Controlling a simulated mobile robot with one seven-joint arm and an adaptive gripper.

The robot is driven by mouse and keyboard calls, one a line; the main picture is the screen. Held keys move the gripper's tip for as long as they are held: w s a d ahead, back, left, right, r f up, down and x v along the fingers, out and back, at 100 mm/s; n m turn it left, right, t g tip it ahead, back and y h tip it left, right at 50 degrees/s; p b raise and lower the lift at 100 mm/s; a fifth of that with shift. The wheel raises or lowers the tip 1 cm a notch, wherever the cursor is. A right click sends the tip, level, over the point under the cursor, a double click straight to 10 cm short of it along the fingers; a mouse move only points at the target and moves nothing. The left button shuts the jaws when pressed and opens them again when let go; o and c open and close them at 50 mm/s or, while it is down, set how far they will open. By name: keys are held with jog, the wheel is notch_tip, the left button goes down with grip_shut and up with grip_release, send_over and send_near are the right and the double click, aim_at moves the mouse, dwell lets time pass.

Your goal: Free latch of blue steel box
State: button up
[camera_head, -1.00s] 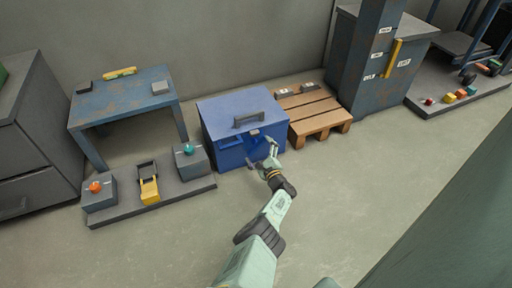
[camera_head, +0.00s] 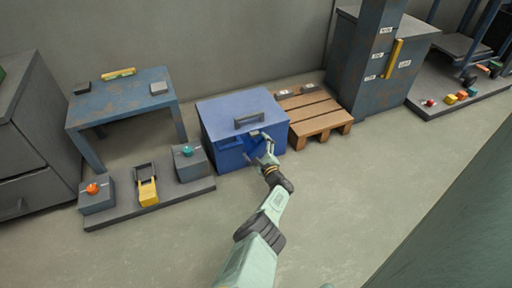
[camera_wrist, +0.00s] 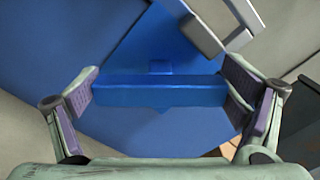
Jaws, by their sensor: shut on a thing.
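The blue steel box (camera_head: 222,122) stands on the floor, its lid down, with a dark grey handle (camera_head: 249,121) on top. A small pale piece (camera_head: 256,133) shows at the lid's front edge. My gripper (camera_head: 260,149) is at the box's front face. In the wrist view, my gripper (camera_wrist: 160,92) is shut on a blue bar (camera_wrist: 158,93), with one finger pad at each end of it. The bar looks like part of the box's latch. A grey bracket (camera_wrist: 205,32) is above and right of the bar. How the latch engages is hard to tell.
A wooden pallet (camera_head: 316,112) lies just right of the box. A grey platform (camera_head: 178,194) with buttons and a yellow lever (camera_head: 148,191) is at left, before a blue table (camera_head: 120,97). A tall cabinet (camera_head: 385,85) stands behind right. Floor in front is clear.

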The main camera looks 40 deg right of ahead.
jog(key=shift+c, duration=0.7)
jog(key=shift+m, duration=0.3)
jog(key=m, duration=0.2)
jog(key=shift+m, duration=0.3)
jog(key=m, duration=0.5)
jog(key=shift+s+d+b, duration=0.1)
jog(key=shift+d+b, duration=0.1)
jog(key=shift+b, duration=0.1)
jog(key=shift+m, duration=0.3)
jog(key=o, duration=0.8)
jog(key=shift+o, duration=0.3)
jog(key=shift+r, duration=0.1)
